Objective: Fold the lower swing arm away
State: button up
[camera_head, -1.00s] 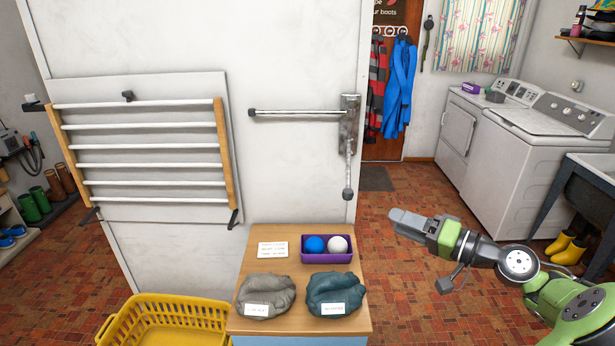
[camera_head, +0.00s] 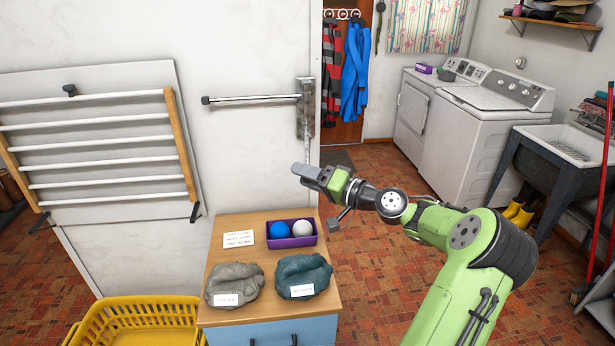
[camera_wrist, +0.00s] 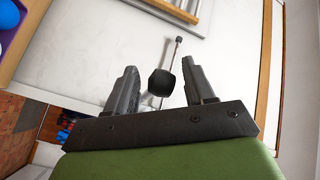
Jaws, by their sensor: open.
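The wall bracket (camera_head: 306,108) carries two metal swing arms near the wall's right edge. The upper swing arm (camera_head: 255,99) points left along the wall, with a dark end knob. The lower swing arm (camera_head: 307,145) comes down and outward from the bracket; its end is hidden behind my gripper (camera_head: 303,173) in the head view. In the wrist view the lower arm's black knob (camera_wrist: 161,82) shows large between the two open fingers of my gripper (camera_wrist: 163,88). No finger visibly touches it. The upper arm (camera_wrist: 172,58) shows farther behind it.
A drying rack (camera_head: 95,141) hangs on the wall at left. Below stands a small cabinet (camera_head: 225,308) with a purple tray (camera_head: 291,243) of two balls and two cloth bundles, grey and teal. A yellow basket (camera_head: 135,322) is beside it.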

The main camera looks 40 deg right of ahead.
grip_shut()
jog(key=shift+a, duration=0.1)
dwell(0.3)
